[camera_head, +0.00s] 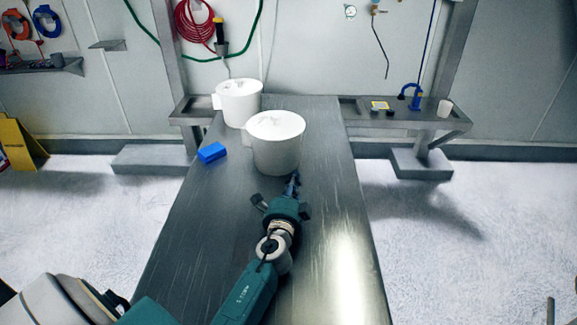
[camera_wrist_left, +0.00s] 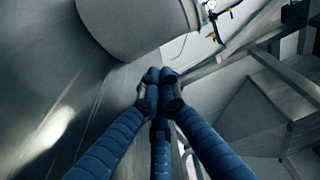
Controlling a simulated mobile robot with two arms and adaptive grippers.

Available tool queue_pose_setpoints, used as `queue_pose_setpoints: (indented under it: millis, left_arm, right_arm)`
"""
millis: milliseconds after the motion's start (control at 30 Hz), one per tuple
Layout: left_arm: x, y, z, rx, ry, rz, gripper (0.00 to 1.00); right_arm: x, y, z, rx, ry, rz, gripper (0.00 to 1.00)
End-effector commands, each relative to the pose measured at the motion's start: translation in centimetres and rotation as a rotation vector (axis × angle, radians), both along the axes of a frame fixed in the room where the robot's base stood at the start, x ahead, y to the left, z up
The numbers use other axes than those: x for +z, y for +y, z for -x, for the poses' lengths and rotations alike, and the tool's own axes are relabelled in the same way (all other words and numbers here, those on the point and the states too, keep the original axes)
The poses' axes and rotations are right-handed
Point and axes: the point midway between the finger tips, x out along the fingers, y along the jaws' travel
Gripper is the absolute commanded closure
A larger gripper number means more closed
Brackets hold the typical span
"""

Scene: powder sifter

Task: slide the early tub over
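Two white lidded tubs stand upright on the metal table. The nearer tub (camera_head: 276,145) is near the middle of the far half; the farther tub (camera_head: 239,103) is behind it to the left. I cannot tell which one is the early tub. My left gripper (camera_head: 293,180) is at the near right side of the nearer tub, low over the table. In the left wrist view its blue fingers (camera_wrist_left: 160,76) meet at the tips with nothing seen between them. A white tub (camera_wrist_left: 140,25) shows just beyond them there; contact is unclear. My right gripper is not in view.
A small blue block (camera_head: 212,152) lies on the table (camera_head: 200,235) left of the nearer tub. The table's right side is clear. A side shelf (camera_head: 405,116) at the back right holds small items and a cup (camera_head: 445,108).

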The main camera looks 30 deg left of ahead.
Motion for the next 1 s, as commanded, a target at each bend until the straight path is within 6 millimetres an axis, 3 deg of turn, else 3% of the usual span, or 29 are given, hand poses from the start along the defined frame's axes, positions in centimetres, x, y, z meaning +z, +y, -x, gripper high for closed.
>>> queue_pose_setpoints:
  millis: [133, 400, 833, 1000]
  left_arm:
    - [0.1, 1.4, -2.7, 0.001, 0.000, -0.002, 1.00]
    - [0.0, 4.3, -3.7, -0.001, 0.001, -0.002, 1.00]
    - [-0.1, 4.7, -3.8, -0.001, 0.000, -0.001, 1.00]
    - [-0.2, 6.5, -4.6, 0.001, -0.001, -0.004, 1.00]
  right_arm:
    - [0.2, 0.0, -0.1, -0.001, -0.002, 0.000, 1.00]
    - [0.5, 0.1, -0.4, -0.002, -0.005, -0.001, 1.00]
    - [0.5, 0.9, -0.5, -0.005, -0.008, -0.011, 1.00]
    - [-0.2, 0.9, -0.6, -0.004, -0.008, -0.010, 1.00]
